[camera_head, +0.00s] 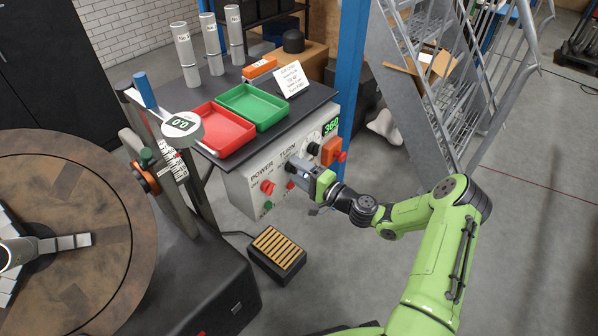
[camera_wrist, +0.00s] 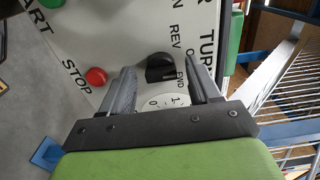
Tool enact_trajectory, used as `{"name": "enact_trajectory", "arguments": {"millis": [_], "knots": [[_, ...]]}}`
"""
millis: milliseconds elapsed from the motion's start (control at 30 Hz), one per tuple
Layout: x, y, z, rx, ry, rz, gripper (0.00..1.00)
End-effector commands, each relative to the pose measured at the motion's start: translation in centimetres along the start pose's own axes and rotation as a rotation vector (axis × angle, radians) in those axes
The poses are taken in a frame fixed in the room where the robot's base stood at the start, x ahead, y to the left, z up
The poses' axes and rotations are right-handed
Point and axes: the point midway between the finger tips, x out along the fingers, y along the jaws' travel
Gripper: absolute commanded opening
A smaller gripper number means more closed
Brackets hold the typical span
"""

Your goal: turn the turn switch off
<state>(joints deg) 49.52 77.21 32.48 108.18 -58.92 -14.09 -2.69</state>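The turn switch is a black knob (camera_wrist: 160,68) on the light control panel, beside the labels TURN, REV and FWD in the wrist view. My gripper (camera_wrist: 162,72) is open, with its two grey fingers apart on either side of the knob's position in that view. I cannot tell whether they reach around it or stop short of it. No finger visibly presses on the knob. In the head view my gripper (camera_head: 295,170) is at the panel front (camera_head: 242,198), below the word TURN, and it hides much of the switch.
A red STOP button (camera_wrist: 96,76) is beside the left finger. A red power knob (camera_head: 267,187), a green button (camera_head: 267,205) and an orange switch box (camera_head: 330,150) are on the panel. A red tray (camera_head: 222,135) and a green tray (camera_head: 254,108) lie above. A blue post (camera_head: 352,70) stands behind.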

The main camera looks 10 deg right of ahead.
Motion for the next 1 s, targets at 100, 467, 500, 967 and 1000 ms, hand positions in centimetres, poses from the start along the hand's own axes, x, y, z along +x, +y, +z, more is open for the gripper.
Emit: {"name": "enact_trajectory", "arguments": {"millis": [100,467,500,967,1000], "knots": [[0.0,-0.1,0.0,0.000,0.000,-0.001,0.62],[-5.7,-0.2,-0.2,0.005,0.007,0.000,0.62],[-6.9,-0.2,-0.2,0.004,0.006,0.002,0.62],[-15.7,-0.1,0.0,0.000,0.002,-0.001,0.62],[-15.8,-0.1,0.0,0.000,0.001,-0.002,0.62]]}}
